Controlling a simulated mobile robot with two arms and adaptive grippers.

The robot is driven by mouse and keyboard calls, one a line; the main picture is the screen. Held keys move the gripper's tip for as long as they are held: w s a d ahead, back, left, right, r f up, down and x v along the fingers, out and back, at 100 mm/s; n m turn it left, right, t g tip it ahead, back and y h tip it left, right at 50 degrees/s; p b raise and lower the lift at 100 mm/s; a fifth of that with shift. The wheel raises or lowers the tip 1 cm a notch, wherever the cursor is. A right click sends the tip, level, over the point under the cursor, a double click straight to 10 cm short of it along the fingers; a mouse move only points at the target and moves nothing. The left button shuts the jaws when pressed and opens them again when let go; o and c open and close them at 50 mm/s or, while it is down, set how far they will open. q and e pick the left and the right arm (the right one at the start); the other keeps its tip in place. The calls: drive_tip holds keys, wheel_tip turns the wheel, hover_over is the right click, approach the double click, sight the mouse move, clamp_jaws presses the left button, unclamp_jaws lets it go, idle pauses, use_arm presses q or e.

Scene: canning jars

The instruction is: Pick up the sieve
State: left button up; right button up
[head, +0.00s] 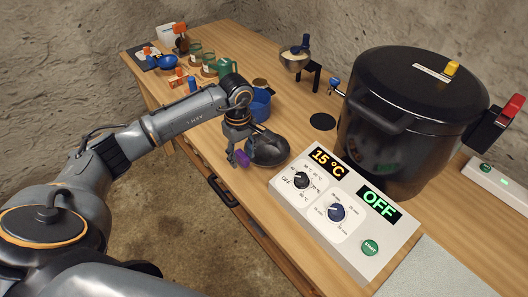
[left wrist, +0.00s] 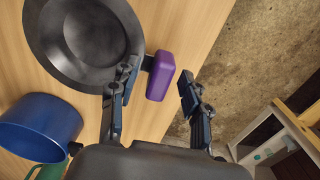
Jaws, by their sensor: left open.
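A dark grey round bowl with a purple handle, which I take for the sieve (head: 268,150), lies on the wooden table near its front edge. No mesh can be made out. In the left wrist view the dark bowl (left wrist: 85,38) is at the upper left, and its purple handle (left wrist: 160,76) points toward the floor side. My left gripper (head: 238,153) is open at the handle. In the left wrist view the handle is between its two fingers, closer to the left one, with a gap on the right. My right gripper is not in view.
A blue pot (head: 260,104) stands just behind the bowl. A control box (head: 340,215) with dials and displays is to its right, before a large black lidded pot (head: 405,125). Jars and small tools crowd the far left end. A drawer handle (head: 222,190) is below the table edge.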

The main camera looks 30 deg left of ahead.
use_arm(q)
drive_tip(key=shift+f, duration=0.1)
clamp_jaws()
idle(0.4)
